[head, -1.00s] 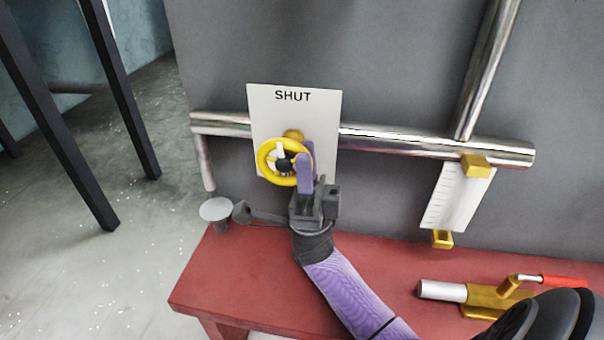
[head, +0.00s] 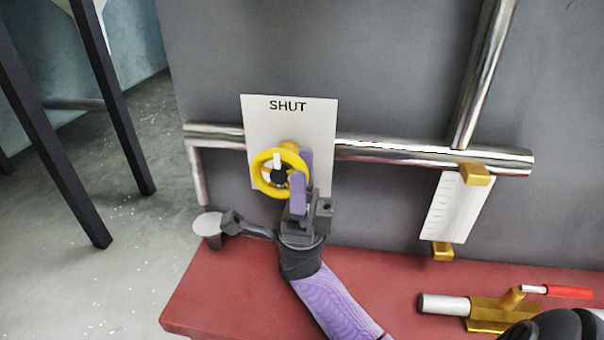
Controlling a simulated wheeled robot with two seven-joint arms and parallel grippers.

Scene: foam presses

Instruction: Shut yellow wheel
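The yellow wheel (head: 257,183) is a ring with a dark hub and a white mark near its upper middle. It stands on the horizontal steel pipe (head: 400,150), in front of a white plate (head: 262,122) printed "SHUT". My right gripper (head: 301,172) is at the wheel's right side, reaching up from below. One purple finger shows in front of the rim and the other shows farther back at its right edge. They hide the right part of the wheel, and I cannot tell whether they press on the rim. My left gripper is not in view.
A red bench (head: 230,290) lies below the pipe. A white scale plate (head: 455,207) hangs from the pipe at right. A brass clamp with a red handle (head: 568,292) lies at lower right. Floor is open at left.

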